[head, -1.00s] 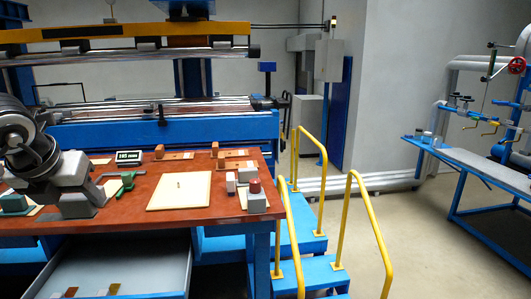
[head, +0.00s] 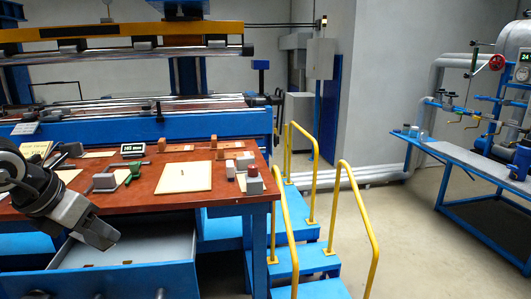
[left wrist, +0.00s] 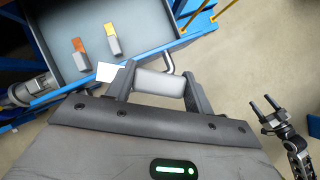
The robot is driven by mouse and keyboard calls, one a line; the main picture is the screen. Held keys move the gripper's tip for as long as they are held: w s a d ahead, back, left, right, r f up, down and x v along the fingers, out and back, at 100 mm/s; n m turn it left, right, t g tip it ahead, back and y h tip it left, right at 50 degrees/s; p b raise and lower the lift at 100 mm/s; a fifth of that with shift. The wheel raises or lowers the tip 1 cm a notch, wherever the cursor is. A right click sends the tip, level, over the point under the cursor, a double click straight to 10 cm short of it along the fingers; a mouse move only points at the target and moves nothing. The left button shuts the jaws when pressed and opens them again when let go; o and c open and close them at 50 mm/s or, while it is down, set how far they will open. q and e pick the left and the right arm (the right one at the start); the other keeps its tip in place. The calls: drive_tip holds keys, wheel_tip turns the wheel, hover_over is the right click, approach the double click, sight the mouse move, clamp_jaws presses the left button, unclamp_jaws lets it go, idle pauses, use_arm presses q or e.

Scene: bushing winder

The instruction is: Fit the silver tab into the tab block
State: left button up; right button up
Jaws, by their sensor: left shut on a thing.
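My left gripper (head: 98,238) is low in front of the table edge, over the open drawer, in the head view. In the left wrist view its fingers (left wrist: 160,88) are shut on the silver tab, a grey body (left wrist: 158,83) with a pale flat tip (left wrist: 107,72) sticking out to the left past one finger. In the head view I cannot make out the tab. My right gripper (left wrist: 265,104) shows at the right of the left wrist view, fingers apart and empty, above the floor. I cannot tell which block on the table is the tab block; brown blocks (head: 180,149) stand at the back.
The open drawer (head: 120,250) also shows in the left wrist view, with an orange-tipped tab (left wrist: 79,45) and a yellow-tipped tab (left wrist: 110,28) inside. On the red-brown table are a cream plate (head: 183,178), a green tool (head: 134,168) and a red-topped block (head: 253,180). Yellow-railed steps (head: 300,255) stand to the right.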

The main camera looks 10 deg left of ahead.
use_arm(q)
drive_tip(key=s+d+f+m+g, duration=0.2)
drive_tip(key=d+f+m+g, duration=0.1)
drive_tip(key=m, duration=0.8)
drive_tip(key=s+d+f+m+g+y, duration=0.1)
drive_tip(key=d+f+m+g, duration=0.3)
drive_tip(key=d+m, duration=0.4)
drive_tip(key=s+d+f+m+g, duration=0.3)
drive_tip(key=d+m+g, duration=0.3)
drive_tip(key=m, duration=0.7)
drive_tip(key=shift+s+f+m+y, duration=0.2)
drive_tip(key=shift+f+m+y, duration=0.2)
drive_tip(key=shift+f, duration=0.2)
drive_tip(key=shift+f, duration=0.1)
